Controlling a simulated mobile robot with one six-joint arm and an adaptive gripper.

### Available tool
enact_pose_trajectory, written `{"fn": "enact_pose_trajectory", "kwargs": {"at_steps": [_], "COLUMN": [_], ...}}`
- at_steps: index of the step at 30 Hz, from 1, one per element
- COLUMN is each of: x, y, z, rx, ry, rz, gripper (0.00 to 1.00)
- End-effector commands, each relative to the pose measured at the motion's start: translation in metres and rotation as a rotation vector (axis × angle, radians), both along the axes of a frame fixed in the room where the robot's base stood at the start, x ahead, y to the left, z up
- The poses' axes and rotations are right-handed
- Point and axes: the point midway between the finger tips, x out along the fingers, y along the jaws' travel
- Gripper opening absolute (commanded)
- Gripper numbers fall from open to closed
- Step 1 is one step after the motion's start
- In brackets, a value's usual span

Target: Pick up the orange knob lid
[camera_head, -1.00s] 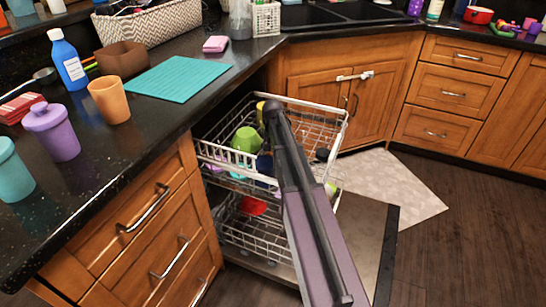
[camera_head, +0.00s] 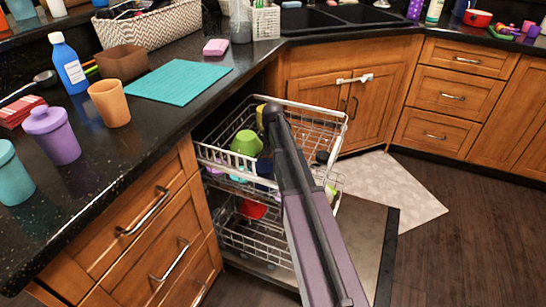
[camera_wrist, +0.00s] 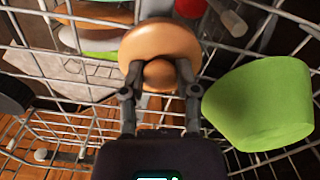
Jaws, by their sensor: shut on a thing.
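The orange knob lid (camera_wrist: 160,40) is in the wrist view, at the upper middle, with its round knob facing my gripper. My gripper (camera_wrist: 159,78) is shut on the knob, one finger on each side of it. The lid is over the wire dishwasher rack (camera_wrist: 60,128); I cannot tell whether it still touches the wires. In the head view my arm reaches down into the upper rack (camera_head: 318,112), and my gripper and the lid are hidden.
A green cup (camera_wrist: 262,105) lies close to the right of my gripper, also seen in the head view (camera_head: 246,143). Rack wires surround the lid. The counter (camera_head: 150,105) at left holds a teal mat (camera_head: 178,84), an orange cup (camera_head: 109,103) and a purple canister (camera_head: 52,135).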

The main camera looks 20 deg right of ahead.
Motion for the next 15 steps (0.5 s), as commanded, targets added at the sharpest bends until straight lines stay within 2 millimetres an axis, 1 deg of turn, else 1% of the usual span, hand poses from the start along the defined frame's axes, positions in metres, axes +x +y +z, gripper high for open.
{"fn": "enact_pose_trajectory", "kwargs": {"at_steps": [8,15], "x": [0.0,0.0], "y": [0.0,0.0], "z": [0.006,0.023], "rx": [0.0,0.0], "ry": [0.0,0.0], "rz": [0.0,0.0], "gripper": [0.16,0.16]}}
